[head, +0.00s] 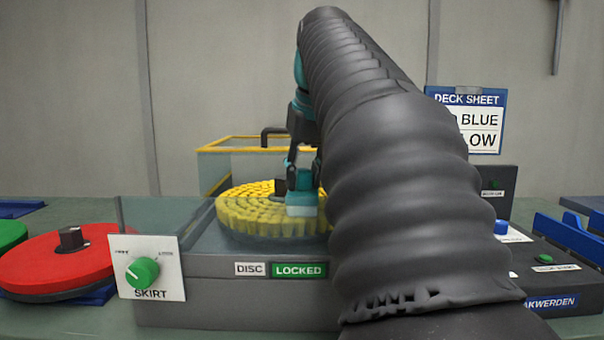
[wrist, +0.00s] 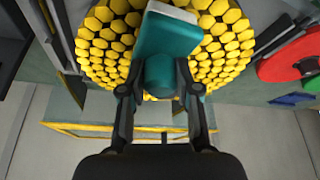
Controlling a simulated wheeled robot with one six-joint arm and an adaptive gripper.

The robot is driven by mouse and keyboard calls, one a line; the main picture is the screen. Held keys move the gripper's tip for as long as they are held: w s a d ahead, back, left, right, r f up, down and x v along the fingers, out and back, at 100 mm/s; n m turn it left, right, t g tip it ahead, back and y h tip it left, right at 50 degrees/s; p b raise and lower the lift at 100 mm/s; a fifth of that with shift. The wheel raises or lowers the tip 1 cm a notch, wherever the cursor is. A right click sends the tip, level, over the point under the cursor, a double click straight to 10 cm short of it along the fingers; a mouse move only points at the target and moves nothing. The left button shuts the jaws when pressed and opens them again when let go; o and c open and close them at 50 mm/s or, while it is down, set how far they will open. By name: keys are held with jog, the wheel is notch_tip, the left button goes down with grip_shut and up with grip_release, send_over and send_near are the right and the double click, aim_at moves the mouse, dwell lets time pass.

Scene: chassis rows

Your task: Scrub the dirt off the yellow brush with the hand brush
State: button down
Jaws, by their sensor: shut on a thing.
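The yellow brush (head: 255,213) is a round disc of yellow bristle tufts, lying bristles up on the grey machine deck. It fills the top of the wrist view (wrist: 105,45). My gripper (head: 303,165) is over the disc, shut on the teal hand brush (head: 302,198). In the wrist view my gripper (wrist: 160,88) holds the hand brush (wrist: 168,35) by its teal handle, with the head over the tufts. The hand brush's pale lower part appears to touch the yellow tufts. I cannot make out any dirt; part of the disc is hidden behind my arm and the hand brush.
A red disc (head: 60,258) and a green disc (head: 10,236) lie at left. A SKIRT knob panel (head: 150,268) and a LOCKED label (head: 299,270) are on the deck front. A yellow-edged clear bin (head: 225,165) stands behind. A deck sheet (head: 478,125) stands at right.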

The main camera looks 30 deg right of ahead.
jog(key=shift+w+a+r, duration=0.1)
jog(key=shift+w+a, duration=0.05)
jog(key=shift+a, duration=0.75)
jog(key=shift+w+a, duration=0.15)
jog(key=shift+a, duration=0.75)
jog(key=shift+w+a, duration=0.15)
jog(key=shift+a, duration=0.75)
jog(key=shift+r, duration=2.85)
jog(key=shift+r, duration=0.1)
jog(key=shift+r, duration=1.4)
